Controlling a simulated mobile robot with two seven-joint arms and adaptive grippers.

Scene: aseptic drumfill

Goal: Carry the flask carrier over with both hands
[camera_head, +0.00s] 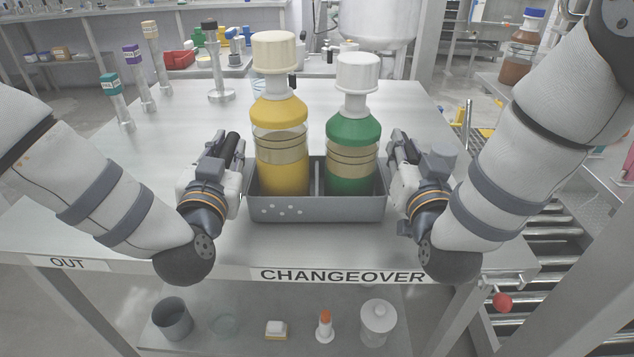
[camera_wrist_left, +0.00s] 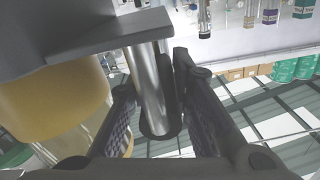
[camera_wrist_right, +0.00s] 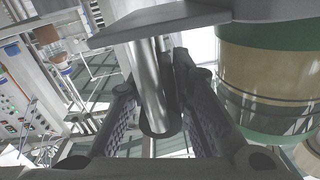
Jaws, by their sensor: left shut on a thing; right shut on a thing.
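The grey flask carrier (camera_head: 312,208) is at the middle of the steel table and holds two flasks. The left flask (camera_head: 281,120) is yellow with a cream cap; the right flask (camera_head: 353,130) is green with a white cap. My left gripper (camera_head: 236,158) is at the carrier's left end, shut on a metal bar handle (camera_wrist_left: 152,90), which stands between its fingers in the left wrist view. My right gripper (camera_head: 396,150) is at the right end, shut on the matching handle (camera_wrist_right: 150,90). Whether the carrier touches the table is hard to tell.
The steel table (camera_head: 175,130) has free room at left. Several labelled posts (camera_head: 115,100) stand along its far left side, with a dark-topped stand (camera_head: 216,70). A roller conveyor (camera_head: 545,250) is at right. Vessels sit on the lower shelf (camera_head: 250,310).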

